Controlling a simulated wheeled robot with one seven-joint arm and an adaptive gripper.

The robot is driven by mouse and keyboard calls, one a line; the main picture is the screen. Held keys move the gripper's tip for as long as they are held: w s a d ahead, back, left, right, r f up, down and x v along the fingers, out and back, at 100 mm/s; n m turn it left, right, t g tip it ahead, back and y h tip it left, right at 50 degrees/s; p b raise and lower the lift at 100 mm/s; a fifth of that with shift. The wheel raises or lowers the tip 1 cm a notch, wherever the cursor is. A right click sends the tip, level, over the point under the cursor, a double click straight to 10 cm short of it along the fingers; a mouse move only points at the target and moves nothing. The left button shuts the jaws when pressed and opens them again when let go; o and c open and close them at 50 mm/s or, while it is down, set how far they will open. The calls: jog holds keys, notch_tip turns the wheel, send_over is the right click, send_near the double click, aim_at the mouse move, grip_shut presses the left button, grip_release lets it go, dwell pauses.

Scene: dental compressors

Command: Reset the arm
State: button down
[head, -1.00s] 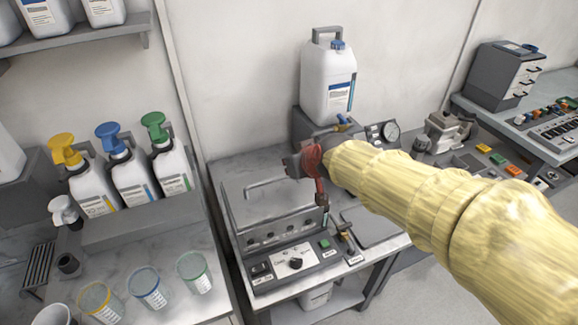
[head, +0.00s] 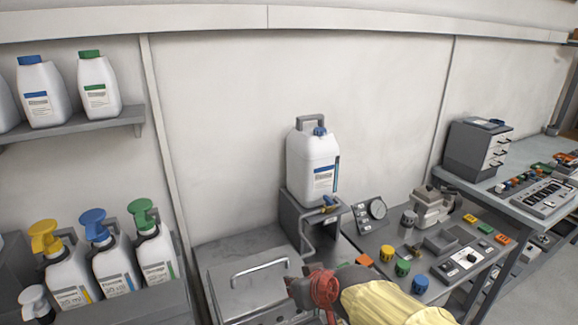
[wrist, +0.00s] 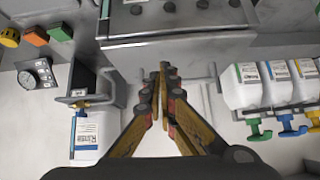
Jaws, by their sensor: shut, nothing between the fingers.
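My gripper (wrist: 164,72) is shut and empty, its two fingers meeting in the middle of the wrist view. In the head view only its red and grey upper part shows at the bottom edge, and the fingertips are out of sight. My arm, in a yellow sleeve, comes in from the bottom right. The gripper is near the grey lidded box (head: 240,290) with a bar handle (head: 260,268). That box's front panel with knobs shows at the top of the wrist view (wrist: 180,22).
A white jug (head: 312,165) stands on a dark stand (head: 300,222) behind the gripper. Pump bottles (head: 155,250) stand at left, under a shelf (head: 75,128) of jugs. A gauge (head: 377,208), coloured knobs and a grey drawer unit (head: 478,150) are at right. The wall above is clear.

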jog(key=s+d+f+m+g+h, duration=0.1)
jog(key=s+d+g, duration=0.15)
jog(key=s, duration=0.35)
jog(key=s+d+f+m+g, duration=0.1)
jog(key=s+d+f, duration=0.15)
jog(key=s, duration=0.35)
jog(key=s+d+r+m+h, duration=0.1)
jog(key=s+d+r, duration=0.2)
jog(key=d, duration=0.3)
jog(key=s+d+r+m+t+h, duration=0.1)
jog(key=s+d+r+h, duration=0.1)
jog(key=d, duration=0.5)
jog(key=shift+s+r+m, duration=0.3)
jog(key=shift+s+r, duration=0.35)
jog(key=shift+s, duration=0.75)
